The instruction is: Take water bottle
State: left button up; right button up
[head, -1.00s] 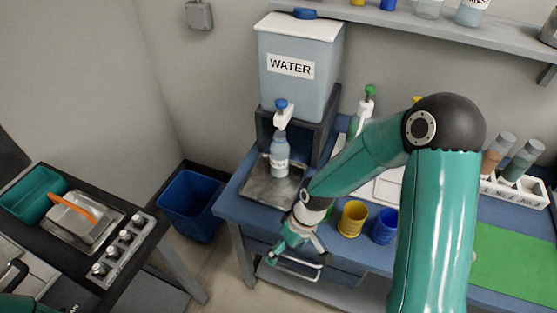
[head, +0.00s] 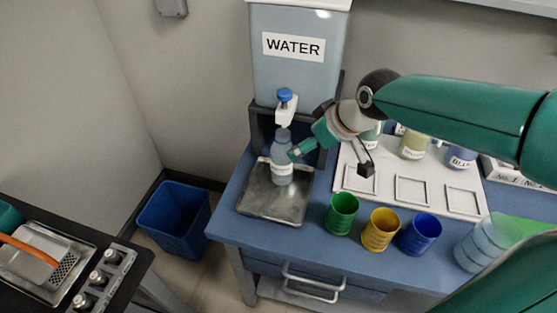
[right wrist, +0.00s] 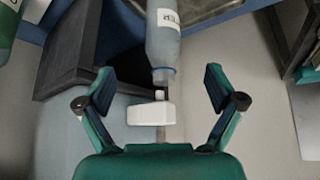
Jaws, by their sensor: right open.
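The water bottle (head: 282,160) is grey-blue with a white label. It stands upright on the metal drip tray (head: 262,198), below the tap (head: 286,104) of the tank marked WATER (head: 293,70). My right gripper (head: 328,160) is open, with its fingers to the right of the bottle and one fingertip close to it. In the right wrist view the bottle (right wrist: 163,40) shows ahead, beyond the gap between the open fingers (right wrist: 160,88), its neck towards the gripper. Nothing is between the fingers except the white tap part seen behind. My left gripper is not in view.
Green (head: 341,213), yellow (head: 381,229) and blue cups (head: 420,234) stand at the table's front. A white board (head: 440,196) with jars is behind them. A blue bin (head: 175,220) is on the floor at left. The tank's dark stand rises behind the bottle.

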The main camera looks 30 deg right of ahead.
aim_at(284, 160)
jog(key=x, duration=1.4)
jog(key=shift+w+a+f, duration=0.2)
jog(key=shift+a+f, duration=0.1)
jog(key=shift+f, duration=0.05)
jog(key=c, duration=1.5)
jog(key=shift+r, duration=0.1)
jog(key=shift+c, duration=0.9)
jog(key=shift+r, duration=0.2)
